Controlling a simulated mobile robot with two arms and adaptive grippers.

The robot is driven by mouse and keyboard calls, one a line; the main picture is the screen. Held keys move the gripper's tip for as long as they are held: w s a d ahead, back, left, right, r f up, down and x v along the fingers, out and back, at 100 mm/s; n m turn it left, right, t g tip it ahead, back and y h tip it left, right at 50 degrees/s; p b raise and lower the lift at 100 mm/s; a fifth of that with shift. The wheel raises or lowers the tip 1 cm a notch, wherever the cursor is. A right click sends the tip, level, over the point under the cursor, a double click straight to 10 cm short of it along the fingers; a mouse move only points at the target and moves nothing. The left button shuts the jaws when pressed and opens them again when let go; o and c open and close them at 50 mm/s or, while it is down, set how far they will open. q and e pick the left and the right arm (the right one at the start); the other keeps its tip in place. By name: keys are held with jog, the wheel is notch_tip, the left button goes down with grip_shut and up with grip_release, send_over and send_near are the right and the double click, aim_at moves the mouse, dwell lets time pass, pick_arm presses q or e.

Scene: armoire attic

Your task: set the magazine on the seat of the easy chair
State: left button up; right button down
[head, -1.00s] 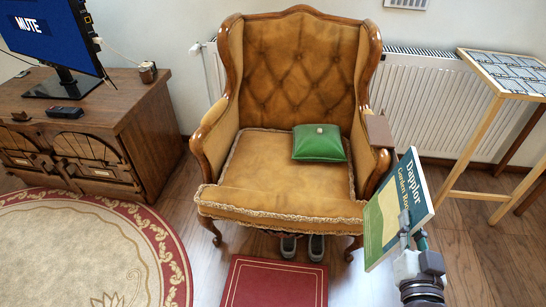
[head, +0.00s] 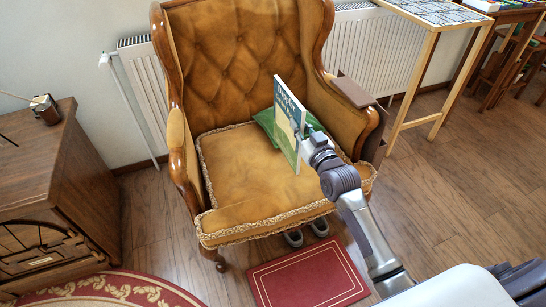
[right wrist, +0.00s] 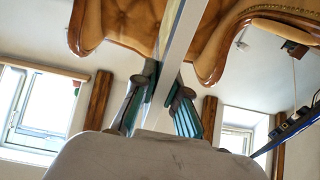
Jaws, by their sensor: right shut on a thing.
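The easy chair (head: 245,45) has tan tufted upholstery and a wooden frame. Its seat (head: 238,181) faces me in the head view. My right gripper (head: 308,138) is shut on the magazine (head: 288,122), which stands upright on edge over the seat. I cannot tell whether its lower edge touches the seat. A green cushion (head: 264,121) lies on the seat behind the magazine, partly hidden by it. In the right wrist view the magazine (right wrist: 181,50) shows edge-on between the teal fingers. My left gripper is not in view.
A red mat (head: 307,277) lies on the floor before the chair, with shoes (head: 306,232) under the seat front. A wooden cabinet (head: 70,185) stands left. A tall table (head: 432,15) stands right. The left and front of the seat are clear.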

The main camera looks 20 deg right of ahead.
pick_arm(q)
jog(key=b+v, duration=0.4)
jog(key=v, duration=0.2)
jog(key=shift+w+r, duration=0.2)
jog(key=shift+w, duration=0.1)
pick_arm(e)
jog(key=w+a+f, duration=0.3)
jog(key=a+f, duration=0.7)
jog(key=f, duration=0.1)
jog(key=shift+w+a, duration=0.3)
jog(key=shift+w, duration=0.05)
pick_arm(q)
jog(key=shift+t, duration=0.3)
pick_arm(e)
jog(key=shift+f, duration=0.1)
jog(key=c, duration=1.6)
grip_release()
jog(key=shift+f, duration=0.1)
jog(key=shift+c, duration=0.2)
jog(key=o, duration=0.4)
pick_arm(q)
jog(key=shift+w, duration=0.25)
pick_arm(e)
jog(key=shift+o, duration=0.2)
